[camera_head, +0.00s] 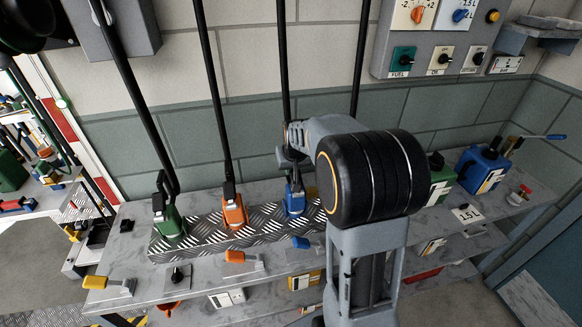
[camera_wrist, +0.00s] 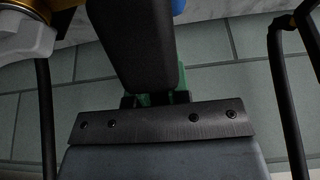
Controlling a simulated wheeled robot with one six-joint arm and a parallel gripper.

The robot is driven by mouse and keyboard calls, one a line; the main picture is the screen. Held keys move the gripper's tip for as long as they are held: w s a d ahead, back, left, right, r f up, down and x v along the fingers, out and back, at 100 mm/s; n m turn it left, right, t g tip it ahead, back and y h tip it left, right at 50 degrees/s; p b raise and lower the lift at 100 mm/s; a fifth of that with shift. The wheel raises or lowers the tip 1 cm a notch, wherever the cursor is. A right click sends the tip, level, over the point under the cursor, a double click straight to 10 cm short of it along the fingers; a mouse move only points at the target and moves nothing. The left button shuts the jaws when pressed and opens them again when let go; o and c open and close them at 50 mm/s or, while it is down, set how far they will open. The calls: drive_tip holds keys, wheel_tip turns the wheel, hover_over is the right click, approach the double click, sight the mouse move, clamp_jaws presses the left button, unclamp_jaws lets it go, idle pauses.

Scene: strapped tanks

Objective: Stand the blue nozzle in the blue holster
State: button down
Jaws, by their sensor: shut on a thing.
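In the head view my gripper (camera_head: 290,160) is at the upright blue nozzle (camera_head: 294,186), at the lower end of a black hose, and is shut on it. The blue holster (camera_head: 294,206) is directly below, on the tread-plate strip. Nozzle and holster overlap in the picture, so I cannot tell how deep the nozzle sits. My wrist partly hides the area to the right. In the wrist view a dark block fills the middle, with only a small patch of blue (camera_wrist: 178,6) at the top edge.
Green (camera_head: 170,225) and orange (camera_head: 234,212) holsters with hosed nozzles stand to the left on the tread plate (camera_head: 200,243). Levers line the front. Hoses hang around my arm.

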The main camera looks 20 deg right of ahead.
drive_tip(key=c, duration=1)
unclamp_jaws()
drive_tip(key=v, duration=1.4)
drive_tip(key=shift+w+f, duration=0.1)
drive_tip(key=shift+w, duration=0.05)
drive_tip(key=s+a+f, duration=0.3)
drive_tip(key=s, duration=0.2)
drive_tip(key=s+a+f+n, duration=0.1)
drive_tip(key=s+a+f, duration=0.2)
drive_tip(key=s, duration=0.3)
drive_tip(key=s+a+f+n+g, duration=0.1)
drive_tip(key=s+a+f, duration=0.2)
drive_tip(key=s+a, duration=0.1)
drive_tip(key=shift+s+y, duration=0.4)
drive_tip(key=shift+s, duration=0.4)
